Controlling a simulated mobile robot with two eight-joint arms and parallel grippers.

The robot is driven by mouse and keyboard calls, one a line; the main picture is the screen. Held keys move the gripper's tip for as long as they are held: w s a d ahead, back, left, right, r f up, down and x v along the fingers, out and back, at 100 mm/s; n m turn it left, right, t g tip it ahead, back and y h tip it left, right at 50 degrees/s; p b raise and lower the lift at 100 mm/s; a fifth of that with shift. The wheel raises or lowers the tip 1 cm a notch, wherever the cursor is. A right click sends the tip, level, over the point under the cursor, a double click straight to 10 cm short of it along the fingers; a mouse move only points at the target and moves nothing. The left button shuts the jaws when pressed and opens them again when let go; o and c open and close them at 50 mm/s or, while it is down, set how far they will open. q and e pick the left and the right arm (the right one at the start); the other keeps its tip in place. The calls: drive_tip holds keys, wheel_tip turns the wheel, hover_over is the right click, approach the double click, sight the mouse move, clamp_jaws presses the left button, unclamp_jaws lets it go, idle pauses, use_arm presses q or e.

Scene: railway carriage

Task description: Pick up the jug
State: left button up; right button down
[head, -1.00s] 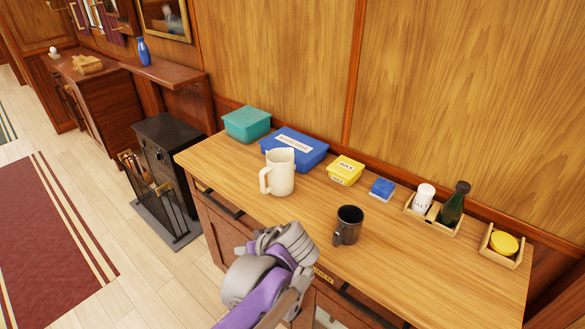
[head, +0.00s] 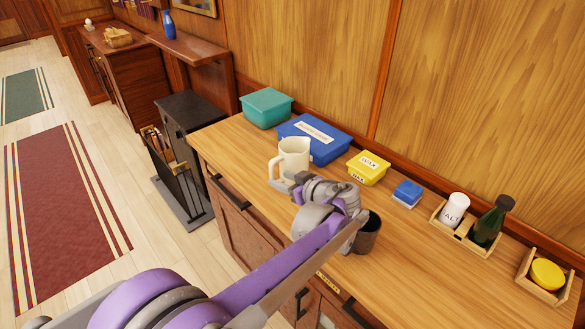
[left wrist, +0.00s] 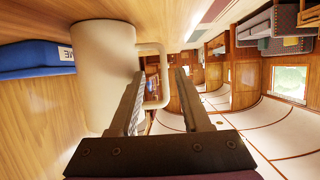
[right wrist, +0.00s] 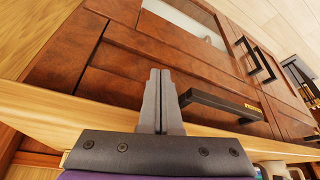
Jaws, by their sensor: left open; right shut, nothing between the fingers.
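The cream jug (head: 295,150) stands upright on the wooden counter, its handle on the left side in the head view. My left gripper (head: 284,184) is just in front of the jug's lower part, open. In the left wrist view the jug (left wrist: 103,80) fills the left side, and its handle appears between the spread fingers of my left gripper (left wrist: 161,75); I cannot tell whether they touch it. My right gripper (right wrist: 159,75) is shut and empty in front of the cabinet doors, outside the head view.
A dark mug (head: 369,234) stands close behind my left forearm, partly hidden by it. Behind the jug are a teal box (head: 267,107), a blue box (head: 320,140) and a yellow box (head: 368,167). A green bottle (head: 490,222) stands further right. The counter's left end is clear.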

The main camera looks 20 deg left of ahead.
sight(274, 178)
use_arm(q)
drive_tip(key=x, duration=0.5)
drive_tip(key=shift+s+a+f, duration=0.1)
drive_tip(key=shift+s, duration=0.2)
clamp_jaws()
idle(1.0)
